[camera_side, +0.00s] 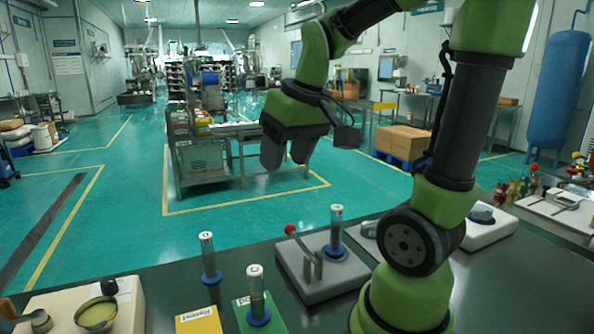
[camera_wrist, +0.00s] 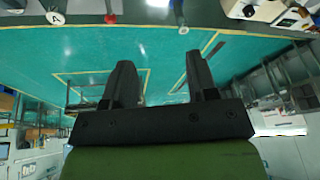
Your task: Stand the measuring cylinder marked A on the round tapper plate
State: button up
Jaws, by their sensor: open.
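The measuring cylinder marked A (camera_side: 336,228) is clear with a white cap and a blue foot. It stands upright on the grey tapper unit (camera_side: 308,291), over its round plate, which the foot mostly hides. Its cap with the letter A also shows at the upper left of the wrist view (camera_wrist: 56,18). My gripper (camera_side: 287,157) is open and empty, high above and left of the tapper, clear of the cylinder. Its two fingers stand apart in the wrist view (camera_wrist: 160,85).
A second cylinder (camera_side: 208,260) stands on the dark bench. A third (camera_side: 256,290) stands on a green pad (camera_side: 240,312) beside a yellow card (camera_side: 198,321). A red-knobbed lever (camera_side: 291,229) rises beside cylinder A. A metal bowl (camera_side: 97,315) is at the left.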

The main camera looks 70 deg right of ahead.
jog(key=s+a+t+y, duration=0.1)
jog(key=s+a, duration=0.1)
jog(key=a, duration=0.3)
jog(key=s+a+r+n+t+y, duration=0.1)
jog(key=s+a+t, duration=0.1)
jog(key=a, duration=0.4)
jog(key=shift+s+a+r+y, duration=0.15)
jog(key=shift+s+r+y, duration=0.2)
jog(key=shift+s, duration=0.35)
